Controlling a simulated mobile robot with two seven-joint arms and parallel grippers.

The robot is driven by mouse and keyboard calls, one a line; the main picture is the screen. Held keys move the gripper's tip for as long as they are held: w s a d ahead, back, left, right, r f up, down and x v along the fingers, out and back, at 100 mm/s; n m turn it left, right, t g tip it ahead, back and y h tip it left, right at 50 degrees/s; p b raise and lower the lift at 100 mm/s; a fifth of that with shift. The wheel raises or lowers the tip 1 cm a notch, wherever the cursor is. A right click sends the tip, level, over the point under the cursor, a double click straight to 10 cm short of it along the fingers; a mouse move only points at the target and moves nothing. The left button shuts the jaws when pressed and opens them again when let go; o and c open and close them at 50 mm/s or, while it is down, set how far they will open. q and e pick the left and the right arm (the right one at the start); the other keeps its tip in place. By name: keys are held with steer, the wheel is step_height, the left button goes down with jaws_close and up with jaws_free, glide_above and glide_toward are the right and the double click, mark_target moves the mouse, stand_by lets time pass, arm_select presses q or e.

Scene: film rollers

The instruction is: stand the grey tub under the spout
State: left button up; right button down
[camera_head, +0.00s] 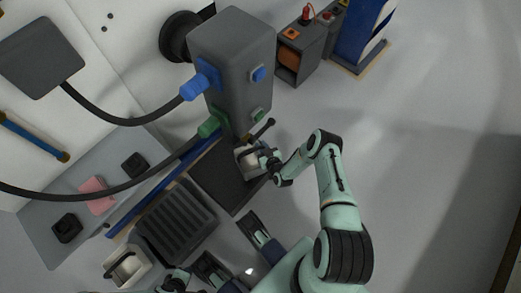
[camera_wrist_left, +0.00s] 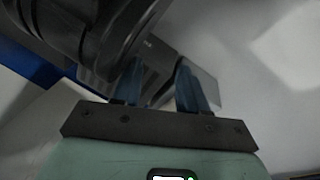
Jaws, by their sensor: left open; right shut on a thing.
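A light grey tub (camera_head: 245,160) is below the large grey machine (camera_head: 232,60), at the far end of a dark plate (camera_head: 222,182). My right gripper (camera_head: 268,163) is shut on the tub at its right side. The machine's underside hides part of the space above the tub, and I cannot tell whether the tub is exactly below the spout or touching the plate. My left gripper (camera_wrist_left: 158,78) is open in the left wrist view, with its two blue fingers apart near a dark, blurred object.
A ribbed black crate (camera_head: 178,222) and another pale container (camera_head: 126,266) stand to the lower left. Hoses run from the machine's blue connector (camera_head: 197,86) and green connector (camera_head: 210,125). A grey panel holds a pink pad (camera_head: 97,194). Floor at right is clear.

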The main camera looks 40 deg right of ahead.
steer(key=shift+w+d, duration=0.1)
steer(key=shift+w, duration=0.2)
step_height(320, 180, down, 3)
steer(key=shift+f+b, duration=0.1)
steer(key=shift+b, duration=0.85)
arm_select(q)
steer(key=shift+g, duration=0.7)
steer(key=s+f, duration=0.3)
steer(key=s, duration=0.1)
steer(key=shift+a, duration=0.3)
arm_select(e)
steer(key=shift+f, duration=0.1)
steer(key=shift+f, duration=0.1)
steer(key=c, duration=1)
jaws_free()
arm_select(q)
steer(key=shift+s+f, duration=0.15)
